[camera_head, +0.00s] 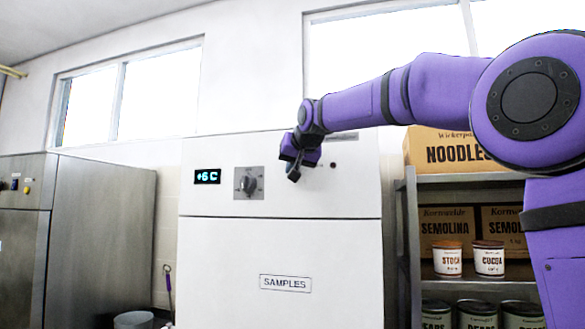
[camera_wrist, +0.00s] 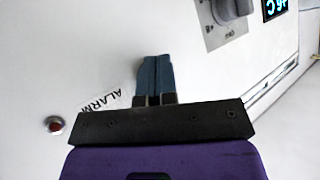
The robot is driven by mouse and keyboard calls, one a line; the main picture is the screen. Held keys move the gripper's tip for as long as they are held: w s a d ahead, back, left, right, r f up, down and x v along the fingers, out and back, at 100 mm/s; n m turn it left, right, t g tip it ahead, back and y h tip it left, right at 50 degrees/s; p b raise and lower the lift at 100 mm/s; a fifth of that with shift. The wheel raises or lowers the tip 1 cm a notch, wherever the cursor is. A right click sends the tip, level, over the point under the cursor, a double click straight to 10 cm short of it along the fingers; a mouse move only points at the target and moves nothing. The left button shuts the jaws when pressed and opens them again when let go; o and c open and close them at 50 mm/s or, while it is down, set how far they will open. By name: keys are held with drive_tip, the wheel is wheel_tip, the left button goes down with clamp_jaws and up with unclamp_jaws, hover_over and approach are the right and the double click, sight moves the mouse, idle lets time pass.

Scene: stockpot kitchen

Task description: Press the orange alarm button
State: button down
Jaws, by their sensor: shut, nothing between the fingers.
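My gripper (camera_head: 293,174) is shut and empty, in front of the upper panel of the white cabinet (camera_head: 285,228). Its closed fingers also show in the wrist view (camera_wrist: 155,78), pointing at the white panel. The word ALARM is printed on a label (camera_wrist: 101,103) beside the fingers in the wrist view. A small round red part in a metal ring (camera_wrist: 55,125) sits on the panel beyond the label. No plainly orange button shows; the gripper hides part of the panel. I cannot tell whether the fingertips touch the panel.
A dark rotary knob (camera_head: 248,182) and a lit temperature display (camera_head: 207,177) are left of my gripper on the same panel. A shelf (camera_head: 470,177) with boxes and tins stands right of the cabinet. A steel cabinet (camera_head: 100,235) stands at the left.

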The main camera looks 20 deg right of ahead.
drive_tip(key=shift+s, duration=0.1)
idle(0.3)
drive_tip(key=shift+s+a, duration=0.45)
drive_tip(key=shift+s, duration=0.1)
drive_tip(key=s+a, duration=0.1)
drive_tip(key=s, duration=0.1)
drive_tip(key=s+a, duration=0.2)
idle(0.6)
drive_tip(key=shift+s, duration=0.1)
idle(0.5)
drive_tip(key=s+d+f+n+g, duration=0.1)
drive_tip(key=s+d+f+g, duration=0.2)
drive_tip(key=s+f, duration=1.3)
drive_tip(key=s+d+f+n+g, duration=0.1)
drive_tip(key=s+d+f+g, duration=0.3)
drive_tip(key=s+f, duration=1.3)
drive_tip(key=shift+s+d, duration=0.4)
drive_tip(key=shift+s, duration=0.75)
drive_tip(key=shift+f, duration=0.1)
